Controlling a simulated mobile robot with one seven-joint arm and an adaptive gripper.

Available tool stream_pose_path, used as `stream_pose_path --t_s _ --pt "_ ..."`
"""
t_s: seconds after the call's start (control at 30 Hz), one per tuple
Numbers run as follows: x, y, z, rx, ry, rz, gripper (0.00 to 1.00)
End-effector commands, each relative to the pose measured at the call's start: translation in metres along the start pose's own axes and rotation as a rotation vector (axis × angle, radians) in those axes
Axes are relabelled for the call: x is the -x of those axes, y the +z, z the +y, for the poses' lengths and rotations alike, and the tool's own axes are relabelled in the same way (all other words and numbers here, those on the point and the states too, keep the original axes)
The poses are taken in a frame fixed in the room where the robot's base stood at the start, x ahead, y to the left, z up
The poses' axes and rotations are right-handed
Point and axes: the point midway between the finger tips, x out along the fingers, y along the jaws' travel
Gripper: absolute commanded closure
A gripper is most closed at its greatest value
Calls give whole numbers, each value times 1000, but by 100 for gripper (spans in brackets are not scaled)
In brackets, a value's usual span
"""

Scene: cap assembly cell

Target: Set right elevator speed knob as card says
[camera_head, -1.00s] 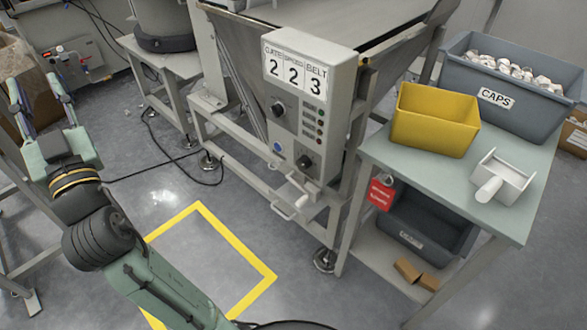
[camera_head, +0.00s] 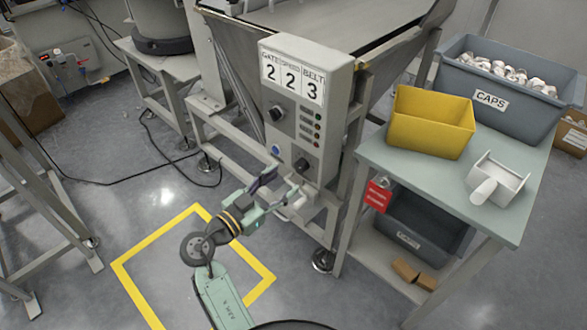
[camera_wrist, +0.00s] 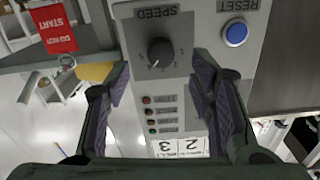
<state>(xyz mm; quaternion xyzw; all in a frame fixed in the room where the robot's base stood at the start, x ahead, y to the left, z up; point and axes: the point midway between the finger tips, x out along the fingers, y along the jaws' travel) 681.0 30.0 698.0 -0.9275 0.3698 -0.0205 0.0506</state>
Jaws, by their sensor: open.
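The speed knob (camera_wrist: 160,52) is a dark round knob under the upside-down SPEED label in the wrist view. In the head view it is the lower knob (camera_head: 302,164) on the grey control box. I cannot read its setting surely. The card (camera_head: 292,75) at the top of the box reads GATE 2, SPEED 2, BELT 3; part of it shows in the wrist view (camera_wrist: 180,147). My gripper (camera_head: 280,189) is open and empty, just below and in front of the box. In the wrist view its fingers (camera_wrist: 158,85) stand apart on either side of the panel, short of the knob.
A blue RESET button (camera_wrist: 235,33) sits beside the speed knob. Another dark knob (camera_head: 277,113) is higher on the box, near a column of small lights (camera_head: 318,124). A red tag (camera_head: 378,195) hangs at the table (camera_head: 400,165) on the right, which bears a yellow bin (camera_head: 432,122).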

Motion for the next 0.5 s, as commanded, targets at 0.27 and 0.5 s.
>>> stream_pose_path --t_s 0.27,0.5 --pt "-43 -2 -1 1 0 0 50" --pt "-52 0 -1 0 -2 -1 50"
